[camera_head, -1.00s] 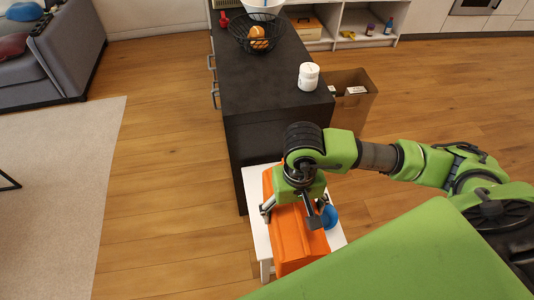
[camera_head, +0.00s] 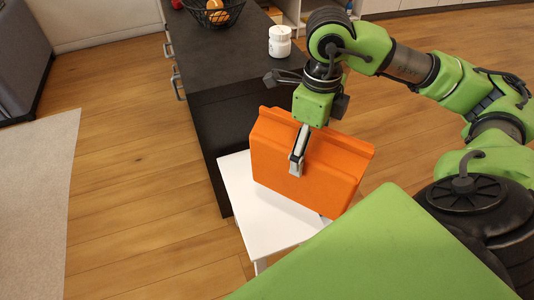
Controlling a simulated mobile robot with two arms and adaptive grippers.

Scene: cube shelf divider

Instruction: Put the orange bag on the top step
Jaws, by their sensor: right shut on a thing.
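The orange bag (camera_head: 325,172) is a boxy orange case with a ridged top edge. It hangs tilted over a small white step (camera_head: 262,222) beside the dark counter. My right gripper (camera_head: 297,160) is shut on the bag, with one finger showing against its near face. The other finger's hold is hidden. The bag's lower edge appears to be above the white surface, but the lower right corner is hidden by my green body. My left gripper is not in view.
The dark counter (camera_head: 238,55) stands just behind and left of the bag. On it are a white jar (camera_head: 280,41) and a black wire bowl (camera_head: 213,14) with orange fruit. Wooden floor (camera_head: 135,180) lies open to the left, with a pale rug (camera_head: 35,190).

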